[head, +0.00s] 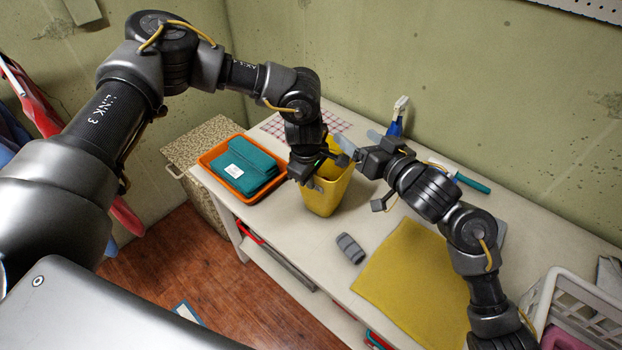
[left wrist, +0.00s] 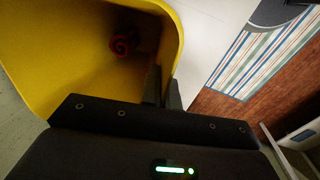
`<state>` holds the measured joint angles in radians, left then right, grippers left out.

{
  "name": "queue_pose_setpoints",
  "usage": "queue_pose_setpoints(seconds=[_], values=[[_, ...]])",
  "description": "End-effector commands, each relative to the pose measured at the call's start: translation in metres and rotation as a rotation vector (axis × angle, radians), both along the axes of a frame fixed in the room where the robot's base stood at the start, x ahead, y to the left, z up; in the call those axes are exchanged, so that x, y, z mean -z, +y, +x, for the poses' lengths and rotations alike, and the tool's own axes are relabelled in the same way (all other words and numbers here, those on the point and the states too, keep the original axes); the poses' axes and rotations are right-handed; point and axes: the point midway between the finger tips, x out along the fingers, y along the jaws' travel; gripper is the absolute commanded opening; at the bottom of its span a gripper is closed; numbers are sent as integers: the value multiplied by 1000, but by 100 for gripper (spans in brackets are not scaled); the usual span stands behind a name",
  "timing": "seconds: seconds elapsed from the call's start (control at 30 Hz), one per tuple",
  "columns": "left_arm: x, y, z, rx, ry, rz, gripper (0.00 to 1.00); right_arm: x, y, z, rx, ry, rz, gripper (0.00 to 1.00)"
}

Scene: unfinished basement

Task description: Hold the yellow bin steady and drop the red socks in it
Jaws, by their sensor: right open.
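The yellow bin (head: 322,197) stands upright on the pale table near its left end. My left gripper (head: 318,178) is at the bin's rim. In the left wrist view its two fingers (left wrist: 165,90) stand close together on either side of the bin's wall (left wrist: 60,45), shut on it. The red socks (left wrist: 125,42), a rolled bundle, lie inside the bin in the left wrist view; in the head view they are hidden. My right gripper (head: 362,152) is open and empty beside the bin's right rim.
An orange tray (head: 208,160) with folded teal cloth (head: 247,166) sits left of the bin. A grey roll (head: 350,248) and yellow cloth (head: 412,275) lie in front on the right. A blue-handled brush (head: 395,124) is behind. A white basket (head: 560,295) stands far right.

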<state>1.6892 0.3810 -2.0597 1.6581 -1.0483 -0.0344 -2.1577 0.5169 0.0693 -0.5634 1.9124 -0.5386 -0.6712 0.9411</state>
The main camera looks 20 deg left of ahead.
Motion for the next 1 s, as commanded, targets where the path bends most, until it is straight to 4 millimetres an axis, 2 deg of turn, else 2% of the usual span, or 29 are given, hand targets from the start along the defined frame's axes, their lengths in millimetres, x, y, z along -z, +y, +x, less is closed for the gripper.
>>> queue_pose_setpoints(seconds=[0.2, 0.4, 0.43, 0.77, 1.0], values=[[0, 0, 0, 0, -1, 0, 0, 0, 0, 0, 0, 0, 0, 76], [0, 0, 0, 0, -1, 0, 26, 0, 0, 0, 0, 0, 0, 76], [0, 0, 0, 0, 0, 0, 28, 0, 0, 0, 0, 0, 0, 76], [-4, 0, 0, 0, -1, 0, 28, 0, 0, 0, 0, 0, 0, 76], [-36, 1, -3, 0, -4, -2, 28, 0, 0, 0, 0, 0, 0, 76]])
